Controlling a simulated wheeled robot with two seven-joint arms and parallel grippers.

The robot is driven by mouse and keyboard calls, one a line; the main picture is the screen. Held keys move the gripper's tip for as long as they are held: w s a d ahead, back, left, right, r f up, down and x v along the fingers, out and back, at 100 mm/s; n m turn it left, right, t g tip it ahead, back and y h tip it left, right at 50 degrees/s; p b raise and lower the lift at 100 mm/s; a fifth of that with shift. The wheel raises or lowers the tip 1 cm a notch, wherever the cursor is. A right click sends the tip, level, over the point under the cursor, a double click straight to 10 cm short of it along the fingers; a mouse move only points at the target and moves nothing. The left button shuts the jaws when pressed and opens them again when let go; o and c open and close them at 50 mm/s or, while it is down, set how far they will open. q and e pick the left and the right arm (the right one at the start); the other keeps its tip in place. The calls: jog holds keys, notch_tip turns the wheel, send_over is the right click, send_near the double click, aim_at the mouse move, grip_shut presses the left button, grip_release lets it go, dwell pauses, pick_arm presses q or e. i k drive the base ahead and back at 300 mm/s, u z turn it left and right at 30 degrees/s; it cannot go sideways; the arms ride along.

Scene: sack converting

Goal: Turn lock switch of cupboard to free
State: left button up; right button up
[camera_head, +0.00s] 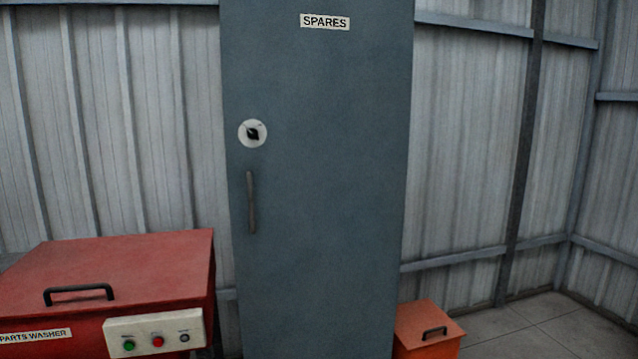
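A tall blue-grey cupboard (325,180) with a "SPARES" label (325,21) stands in front of me, its door closed. Its lock switch (253,133) is a black knob on a round white plate near the door's left edge. The knob looks tilted, pointing to the upper left; the marks on the plate are too small to read. A dark vertical handle (251,202) sits below the switch. Neither of my grippers is in view.
A red parts washer (110,265) with a black lid handle and a button panel (155,331) stands at the lower left. An orange box (429,325) with a black handle stands right of the cupboard's foot. Floor (540,325) is clear at the lower right.

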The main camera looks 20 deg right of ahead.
aim_at(253, 133)
jog(key=u, duration=1.05)
jog(key=i, duration=0.95)
jog(key=z, duration=0.6)
